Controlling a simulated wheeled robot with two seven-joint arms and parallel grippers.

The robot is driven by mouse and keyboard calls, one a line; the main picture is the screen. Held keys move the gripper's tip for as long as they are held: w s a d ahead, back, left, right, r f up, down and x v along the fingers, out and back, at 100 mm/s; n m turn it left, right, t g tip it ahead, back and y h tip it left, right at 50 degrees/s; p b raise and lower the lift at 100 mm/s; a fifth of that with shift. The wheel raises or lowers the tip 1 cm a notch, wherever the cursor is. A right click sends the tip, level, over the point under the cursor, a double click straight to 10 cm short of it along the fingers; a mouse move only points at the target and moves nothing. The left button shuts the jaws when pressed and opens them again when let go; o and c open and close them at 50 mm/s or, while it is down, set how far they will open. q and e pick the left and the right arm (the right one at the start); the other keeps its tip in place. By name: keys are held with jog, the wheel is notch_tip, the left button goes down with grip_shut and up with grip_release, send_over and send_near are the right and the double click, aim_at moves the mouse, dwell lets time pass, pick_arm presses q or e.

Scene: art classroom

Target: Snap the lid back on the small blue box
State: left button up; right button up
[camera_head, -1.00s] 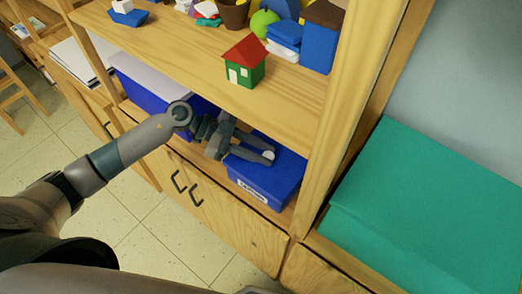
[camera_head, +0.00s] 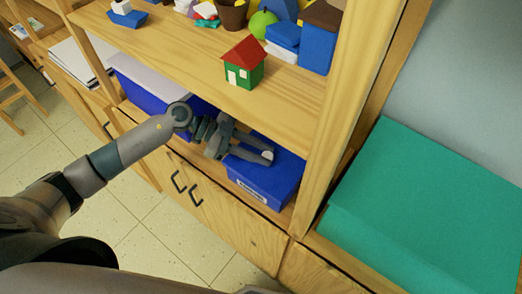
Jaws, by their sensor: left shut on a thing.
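The small blue box (camera_head: 252,178) with a white label on its front stands on the lower shelf, at the shelf's right end. Its flat blue top, which looks like the lid (camera_head: 287,166), lies over it. I cannot tell whether the lid is fully seated. My left gripper (camera_head: 268,154) reaches in from the left under the upper shelf and sits over this top. Its fingers are shut on a small white piece that looks like the lid's knob. The fingers hide the left part of the top. My right gripper is not in view.
The upper shelf (camera_head: 180,45) is close above my left gripper and carries a toy house (camera_head: 243,65), blue blocks and a pot. A larger blue box (camera_head: 140,95) stands left on the lower shelf. A wooden upright (camera_head: 350,110) and a green box (camera_head: 425,210) are to the right.

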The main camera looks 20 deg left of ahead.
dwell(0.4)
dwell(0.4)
pick_arm(q)
jog(key=shift+p, duration=0.8)
jog(key=shift+f, duration=0.45)
dwell(1.4)
jog(key=shift+f+p, duration=0.5)
jog(key=shift+p, duration=0.3)
dwell(1.1)
jog(key=o, duration=1.6)
